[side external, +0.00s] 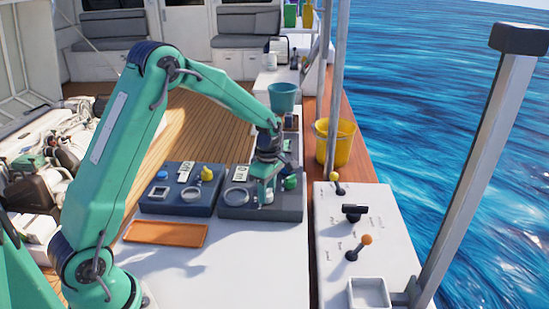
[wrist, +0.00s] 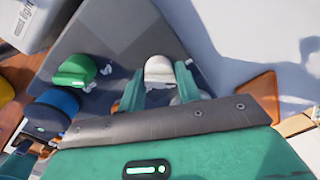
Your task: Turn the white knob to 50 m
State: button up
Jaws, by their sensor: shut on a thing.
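The white knob (wrist: 160,68) sits on the dark control panel, between the two green fingers of my gripper (wrist: 158,90) in the wrist view. My gripper (side external: 265,192) is low over the right-hand panel (side external: 232,211) in the side view and is shut on the white knob. Only a small pale part of the knob (side external: 268,197) shows there, below the fingers. A green knob (side external: 290,182) is just right of my gripper, and it also shows in the wrist view (wrist: 75,70). A round dial (side external: 236,196) is left of my gripper; its reading is too small to tell.
A second panel (side external: 180,208) with blue and yellow knobs stands left. An orange tray (side external: 165,234) lies in front on the white top. Right are a yellow bucket (side external: 335,142) and a white lever console (side external: 392,241). The front white top (side external: 235,262) is clear.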

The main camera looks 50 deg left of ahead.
jog(key=m, duration=0.7)
jog(key=shift+w+r, duration=0.1)
jog(key=shift+w, duration=0.15)
jog(key=m, duration=0.6)
jog(key=shift+d+m, duration=0.15)
jog(key=shift+m, duration=0.15)
jog(key=m, duration=0.4)
jog(key=shift+t, duration=0.3)
jog(key=shift+s+m, duration=0.1)
jog(key=shift+m, duration=2)
jog(key=o, duration=0.9)
jog(key=shift+s, duration=0.1)
jog(key=shift+o, duration=0.2)
